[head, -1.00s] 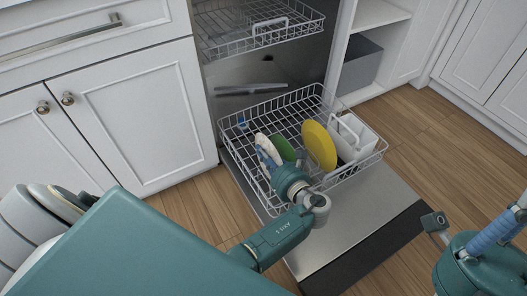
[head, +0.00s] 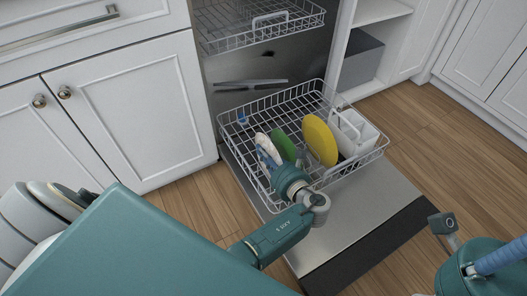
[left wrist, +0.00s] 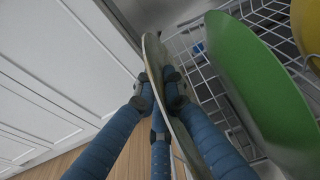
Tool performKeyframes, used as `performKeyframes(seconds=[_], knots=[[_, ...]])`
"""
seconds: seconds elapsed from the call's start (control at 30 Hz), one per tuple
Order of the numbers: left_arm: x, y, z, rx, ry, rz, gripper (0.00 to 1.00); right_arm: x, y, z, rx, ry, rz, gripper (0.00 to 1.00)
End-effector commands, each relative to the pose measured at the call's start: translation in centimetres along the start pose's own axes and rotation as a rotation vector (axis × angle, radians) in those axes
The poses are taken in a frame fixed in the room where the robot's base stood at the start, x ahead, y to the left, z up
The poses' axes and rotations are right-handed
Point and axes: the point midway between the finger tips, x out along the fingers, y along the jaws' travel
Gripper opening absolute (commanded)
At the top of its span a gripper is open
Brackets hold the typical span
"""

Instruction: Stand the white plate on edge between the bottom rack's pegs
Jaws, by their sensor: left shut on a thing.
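The white plate (head: 266,149) stands roughly on edge at the left side of the bottom rack (head: 300,92). My left gripper (head: 266,160) is shut on it. In the left wrist view, blue fingers (left wrist: 162,100) pinch the plate (left wrist: 154,58) from both faces, and it shows nearly edge-on. The fingers and arm hide its lower part, so I cannot tell whether it sits between pegs. Part of my right arm and hand (head: 447,225) shows at the lower right, away from the rack; its opening is unclear.
A green plate (head: 284,147) and a yellow plate (head: 319,140) stand to the right of the white plate. A white caddy (head: 358,133) is at the rack's right end. The upper rack (head: 255,40) hangs above. The open door (head: 365,205) lies in front.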

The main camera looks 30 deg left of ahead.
Motion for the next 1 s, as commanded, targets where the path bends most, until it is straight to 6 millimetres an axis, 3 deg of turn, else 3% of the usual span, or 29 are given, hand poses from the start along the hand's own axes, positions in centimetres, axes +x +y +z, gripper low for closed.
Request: performKeyframes(seconds=[0.9,1.0], knots=[[0.2,-0.1,-1.0,-0.002,-0.003,-0.001,0.0,-0.6,0.0,0.1,0.0,-0.001,0.0,0.0],[0.2,-0.1,-1.0,-0.002,-0.002,-0.001,0.24,-0.6,0.0,0.1,0.0,-0.001,0.0,0.0]])
